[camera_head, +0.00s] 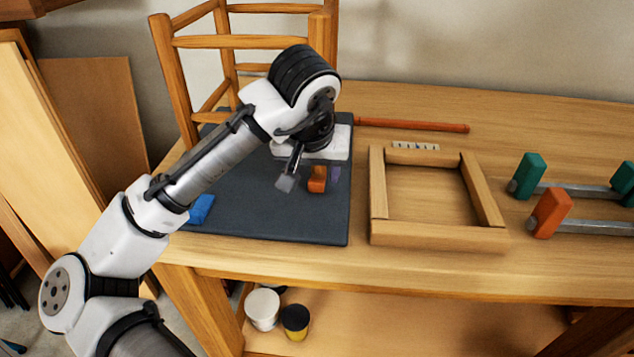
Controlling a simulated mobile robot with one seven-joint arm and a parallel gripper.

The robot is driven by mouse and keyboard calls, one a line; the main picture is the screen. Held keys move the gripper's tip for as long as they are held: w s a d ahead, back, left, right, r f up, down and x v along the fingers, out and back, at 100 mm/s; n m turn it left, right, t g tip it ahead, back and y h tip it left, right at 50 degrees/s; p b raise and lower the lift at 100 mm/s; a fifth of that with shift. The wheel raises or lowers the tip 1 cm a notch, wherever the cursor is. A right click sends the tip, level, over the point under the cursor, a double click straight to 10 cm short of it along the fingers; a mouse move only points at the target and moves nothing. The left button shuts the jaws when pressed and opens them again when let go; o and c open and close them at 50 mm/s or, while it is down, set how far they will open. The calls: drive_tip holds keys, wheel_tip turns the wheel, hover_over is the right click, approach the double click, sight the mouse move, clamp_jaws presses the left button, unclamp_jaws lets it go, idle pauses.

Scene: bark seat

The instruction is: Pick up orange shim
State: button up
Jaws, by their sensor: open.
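The orange shim (317,179) is a small orange block lying on the dark mat (260,222), near the mat's right side. My gripper (287,180) is just left of the shim in the picture and points down toward the mat. It is open, and I see no object in it. One finger shows clearly; the other is partly hidden by the gripper's body. I cannot tell the exact height of the fingertips above the mat.
A blue piece (201,209) lies at the mat's left. A wooden frame (440,236) and clamps (550,214) stand right. A chair frame (168,80) rises behind my arm.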

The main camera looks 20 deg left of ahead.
sight(316, 184)
drive_tip(key=shift+x, duration=1.95)
drive_tip(key=shift+s, duration=0.1)
drive_tip(key=c, duration=1)
